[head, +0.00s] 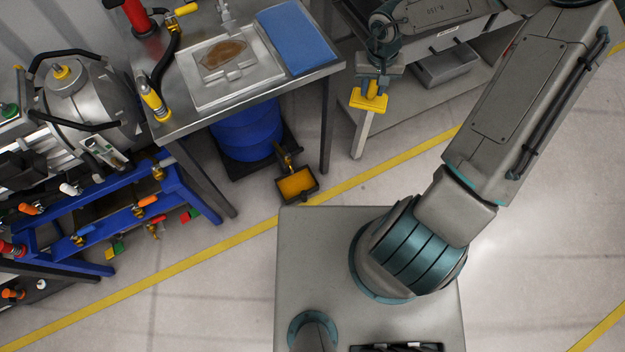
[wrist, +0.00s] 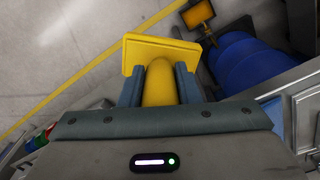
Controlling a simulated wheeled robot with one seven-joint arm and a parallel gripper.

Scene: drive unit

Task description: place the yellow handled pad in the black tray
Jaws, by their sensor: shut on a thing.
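The yellow handled pad (head: 369,102) hangs in the air below my gripper (head: 372,86) in the head view, to the right of the steel table. In the wrist view my gripper (wrist: 159,82) is shut on the round handle of the yellow pad (wrist: 150,50), one finger on each side, with the flat plate beyond the fingertips. A small black tray (head: 281,199) with an orange-yellow inside sits on the floor in front of the blue drum, to the left of the pad and apart from it. It also shows in the wrist view (wrist: 184,12).
A steel table (head: 196,116) holds a blue mat (head: 298,37) and a light metal tray. A blue drum (head: 245,130) stands below it on a black base. A grey bench (head: 440,100) is behind my gripper.

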